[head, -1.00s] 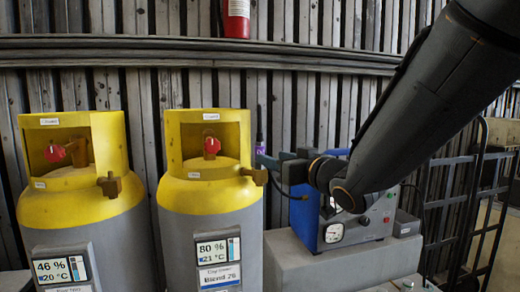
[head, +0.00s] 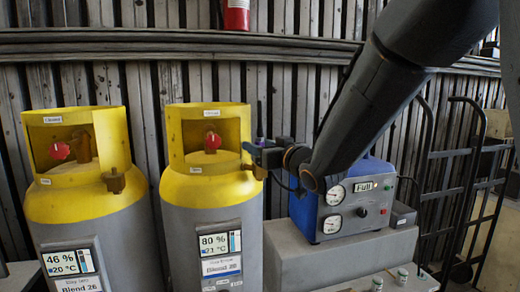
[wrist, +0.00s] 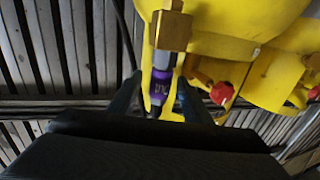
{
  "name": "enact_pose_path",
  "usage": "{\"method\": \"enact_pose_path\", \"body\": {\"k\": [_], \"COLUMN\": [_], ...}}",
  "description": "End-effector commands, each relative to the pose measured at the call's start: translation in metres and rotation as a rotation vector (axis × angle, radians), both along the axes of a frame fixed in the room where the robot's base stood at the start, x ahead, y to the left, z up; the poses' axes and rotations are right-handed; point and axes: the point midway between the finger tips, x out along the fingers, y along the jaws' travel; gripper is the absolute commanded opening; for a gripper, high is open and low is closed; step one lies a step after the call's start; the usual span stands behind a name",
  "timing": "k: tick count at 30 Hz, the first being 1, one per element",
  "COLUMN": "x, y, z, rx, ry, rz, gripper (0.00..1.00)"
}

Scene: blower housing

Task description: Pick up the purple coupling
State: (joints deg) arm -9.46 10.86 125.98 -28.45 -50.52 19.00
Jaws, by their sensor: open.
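The purple coupling (wrist: 161,80) shows in the wrist view with a pale grey top, below a brass valve fitting (wrist: 173,30) and partly framed by yellow parts. In the head view only a small bit of purple (head: 260,141) shows, just right of the right-hand yellow-topped cylinder (head: 208,185). My gripper (wrist: 162,98) is open, with one dark finger on each side of the coupling in the wrist view. I cannot tell whether a finger touches it. In the head view my gripper (head: 252,156) is beside that cylinder's brass side valve.
A second yellow-topped cylinder (head: 80,200) stands at the left. A blue gauge box (head: 338,205) sits on a grey block (head: 320,262) behind and right of my gripper. A dark hand truck (head: 470,152) stands at the right. A ribbed wall is behind.

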Motion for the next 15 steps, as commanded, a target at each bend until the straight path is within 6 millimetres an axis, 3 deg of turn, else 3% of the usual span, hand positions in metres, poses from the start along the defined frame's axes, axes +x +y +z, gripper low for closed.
{"method": "enact_pose_path", "body": {"k": [4, 12, 15], "x": [-0.0001, -0.0002, -0.0002], "y": [-0.0002, -0.0004, -0.0005], "z": [-0.0001, -0.0001, 0.0005], "rx": [0.0, 0.0, 0.001], "ry": [0.0, 0.0, -0.001], "rz": [0.0, 0.0, 0.0], "gripper": [0.43, 0.0, 0.0]}}
